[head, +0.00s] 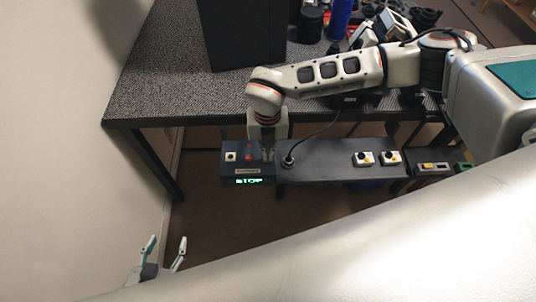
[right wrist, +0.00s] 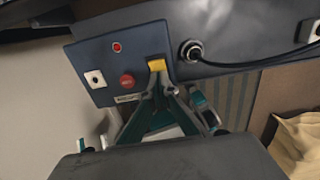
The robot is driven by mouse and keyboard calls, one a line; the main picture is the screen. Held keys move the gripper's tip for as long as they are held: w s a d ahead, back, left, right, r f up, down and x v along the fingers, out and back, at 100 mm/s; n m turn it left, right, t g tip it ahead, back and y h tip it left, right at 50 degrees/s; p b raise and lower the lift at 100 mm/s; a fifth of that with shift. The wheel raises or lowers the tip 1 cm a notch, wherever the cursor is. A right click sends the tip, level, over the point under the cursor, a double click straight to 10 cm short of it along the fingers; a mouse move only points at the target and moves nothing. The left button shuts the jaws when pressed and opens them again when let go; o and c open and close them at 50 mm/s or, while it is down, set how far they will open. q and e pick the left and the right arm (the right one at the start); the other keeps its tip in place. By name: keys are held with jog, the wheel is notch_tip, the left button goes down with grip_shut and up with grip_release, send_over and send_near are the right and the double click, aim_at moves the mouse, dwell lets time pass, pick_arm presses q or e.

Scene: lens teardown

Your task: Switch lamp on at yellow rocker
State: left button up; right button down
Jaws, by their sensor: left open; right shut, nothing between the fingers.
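The yellow rocker (right wrist: 156,64) sits on a dark blue-grey control box (right wrist: 88,57) in the right wrist view. My right gripper (right wrist: 158,72) is shut and empty, with its fingertips right at the rocker's edge; I cannot tell whether they touch it. In the head view the right gripper (head: 268,154) hangs over the right part of the same box (head: 217,173) and hides the rocker. My left gripper (head: 164,250) is open and empty at the lower left, far from the box. I cannot pick out the lamp.
The box also carries a red button (right wrist: 127,82), a small red light (right wrist: 117,47), a white-plated switch (right wrist: 96,79) and a lit green display (head: 248,181). A grey panel (head: 325,174) with a plugged cable adjoins it. The textured table (head: 165,85) lies behind.

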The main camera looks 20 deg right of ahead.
jog(key=shift+r+p, duration=1.1)
jog(key=shift+r, duration=0.55)
pick_arm(q)
notch_tip(320, 180, up, 6)
jog(key=w+p, duration=0.1)
jog(key=p, duration=0.1)
jog(key=shift+w+r+t, duration=0.2)
jog(key=shift+w+t, duration=0.05)
jog(key=shift+t, duration=0.15)
pick_arm(e)
notch_tip(320, 180, up, 3)
jog(key=shift+r, duration=0.1)
